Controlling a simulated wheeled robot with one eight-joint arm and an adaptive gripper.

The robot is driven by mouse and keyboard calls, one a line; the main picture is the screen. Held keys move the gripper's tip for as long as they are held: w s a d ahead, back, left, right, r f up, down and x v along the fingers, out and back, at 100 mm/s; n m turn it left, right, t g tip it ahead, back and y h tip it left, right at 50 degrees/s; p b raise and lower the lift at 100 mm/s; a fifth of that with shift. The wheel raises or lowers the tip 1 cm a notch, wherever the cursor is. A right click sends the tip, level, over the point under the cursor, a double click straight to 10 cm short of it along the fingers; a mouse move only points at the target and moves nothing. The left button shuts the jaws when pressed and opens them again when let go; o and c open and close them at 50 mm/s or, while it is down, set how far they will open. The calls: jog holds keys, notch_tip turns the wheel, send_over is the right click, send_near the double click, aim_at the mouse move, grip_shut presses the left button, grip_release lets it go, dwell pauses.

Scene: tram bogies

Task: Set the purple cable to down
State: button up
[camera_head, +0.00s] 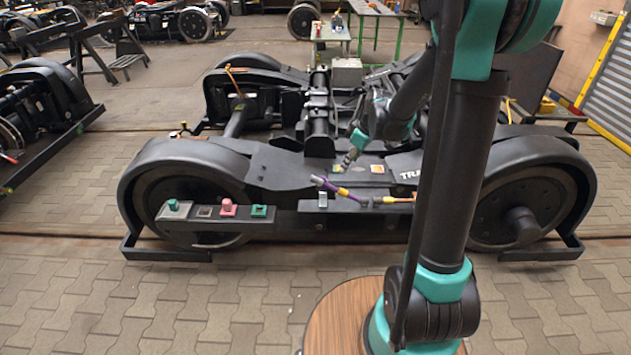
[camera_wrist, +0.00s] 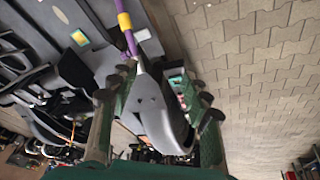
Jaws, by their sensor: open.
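The purple cable (camera_head: 329,185) shows at the front of the near bogie frame, tilted with its pale tip up at the left. In the wrist view the purple cable (camera_wrist: 131,41) runs from the yellow band down to a large grey rounded piece (camera_wrist: 158,115). My gripper (camera_head: 346,164) is open, just above and right of the cable's tip. In the wrist view the fingers of my gripper (camera_wrist: 156,103) stand either side of the grey piece. I cannot tell whether they touch it.
A grey shelf (camera_head: 190,226) at the left front carries green and pink blocks.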

aim_at(317, 178)
jog(key=w+a+f+n+y, duration=0.1)
jog(key=w+a+f+n, duration=0.2)
jog(key=w, duration=0.3)
jog(key=w+a+f+n, duration=0.3)
jog(key=w, duration=0.4)
jog(key=shift+g, duration=0.4)
jog(key=x, duration=1.7)
jog(key=shift+a+r, duration=0.15)
jog(key=shift+a, duration=0.05)
grip_shut()
